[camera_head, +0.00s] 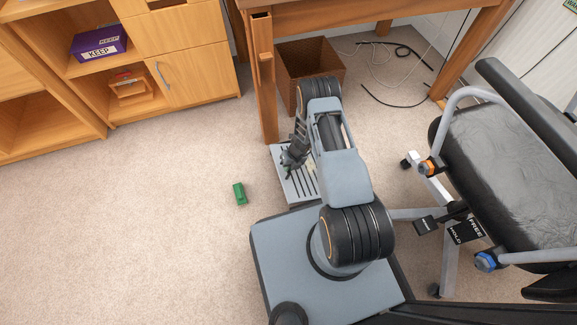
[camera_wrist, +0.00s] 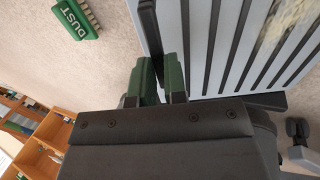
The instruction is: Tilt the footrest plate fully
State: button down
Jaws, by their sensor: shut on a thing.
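The footrest plate (camera_head: 298,189) is light grey with dark parallel strips. It sits low over the carpet beside the wooden table leg, partly hidden by my arm. In the wrist view the plate (camera_wrist: 203,45) fills the upper right, with a dark edge along its left side. My gripper (camera_head: 289,164) is at the plate's left side. In the wrist view my gripper's green-padded fingers (camera_wrist: 158,75) are shut on that edge. The plate's exact tilt is hard to judge.
A green brush marked DUST (camera_head: 240,193) lies on the carpet to the left. A brown waste bin (camera_head: 308,60) stands behind, under the table. A black chair (camera_head: 500,145) is to the right, with loose cables (camera_head: 390,85) behind.

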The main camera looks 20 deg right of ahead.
jog(key=shift+d+r, duration=0.15)
jog(key=c, duration=1.2)
grip_release()
jog(key=shift+o, duration=0.2)
jog(key=p+v, duration=0.6)
jog(key=v, duration=0.8)
jog(key=a+r+n+t+h+p, duration=0.15)
jog(key=r+n+p, duration=0.7)
jog(key=r, duration=1.25)
jog(key=a+r+n+p, duration=0.3)
jog(key=r+n+p, duration=0.5)
jog(key=r, duration=1.4)
jog(key=s+r+n+p, duration=0.4)
jog(key=s+r+n, duration=0.1)
jog(key=r, duration=0.4)
jog(key=s+r+n+t+h+p, duration=0.1)
jog(key=s+r+n+p, duration=0.4)
jog(key=r+n, duration=0.3)
jog(key=s+r+n+t+h+p, duration=0.1)
jog(key=s+r+n+p, duration=0.3)
jog(key=r, duration=0.8)
jog(key=s+n, duration=0.2)
jog(key=shift+s+a+n+p, duration=0.25)
jog(key=shift+a+n+p, duration=0.1)
jog(key=shift+a+p, duration=0.05)
